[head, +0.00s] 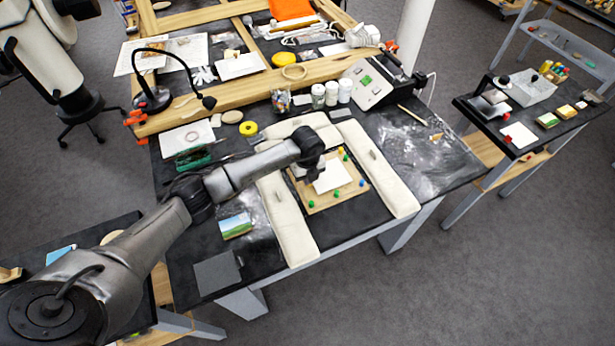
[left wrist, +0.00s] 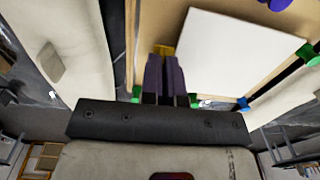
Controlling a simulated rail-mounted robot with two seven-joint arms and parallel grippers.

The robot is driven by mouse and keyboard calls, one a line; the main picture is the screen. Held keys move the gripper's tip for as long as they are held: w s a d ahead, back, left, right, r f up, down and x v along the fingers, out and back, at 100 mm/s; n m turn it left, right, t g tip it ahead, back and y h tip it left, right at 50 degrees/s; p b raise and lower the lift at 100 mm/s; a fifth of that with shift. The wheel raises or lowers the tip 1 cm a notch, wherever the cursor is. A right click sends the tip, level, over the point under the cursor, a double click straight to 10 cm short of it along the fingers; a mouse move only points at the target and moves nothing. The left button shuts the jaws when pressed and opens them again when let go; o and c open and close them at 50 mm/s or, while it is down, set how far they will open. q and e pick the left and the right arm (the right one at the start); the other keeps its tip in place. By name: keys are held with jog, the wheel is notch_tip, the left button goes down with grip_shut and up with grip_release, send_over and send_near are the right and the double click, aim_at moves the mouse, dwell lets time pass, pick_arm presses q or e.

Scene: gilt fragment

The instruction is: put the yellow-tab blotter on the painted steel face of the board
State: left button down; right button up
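The blotter is a white square (head: 332,176) over the tan board (head: 322,204), near its middle. In the left wrist view the blotter (left wrist: 240,52) lies right of my fingers, with its yellow tab (left wrist: 163,48) at the fingertips. My left gripper (head: 316,174) comes down over the blotter's upper left part. In the left wrist view its fingers (left wrist: 166,62) are close together and look shut on the tab. Whether the blotter touches the board cannot be told. Green, blue, red and yellow knobs stand around the board's edge. My right gripper is not in view.
Long cream padded bars flank the board on the left (head: 288,222) and right (head: 378,170). A small landscape picture (head: 236,225) and a grey plate (head: 217,272) lie to the left. White jars (head: 331,93) and a control box (head: 367,84) stand behind.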

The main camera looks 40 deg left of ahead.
pick_arm(q)
jog(key=shift+f, duration=0.45)
dwell(0.6)
jog(key=c, duration=1.3)
grip_release()
jog(key=shift+o, duration=0.2)
jog(key=shift+r, duration=0.1)
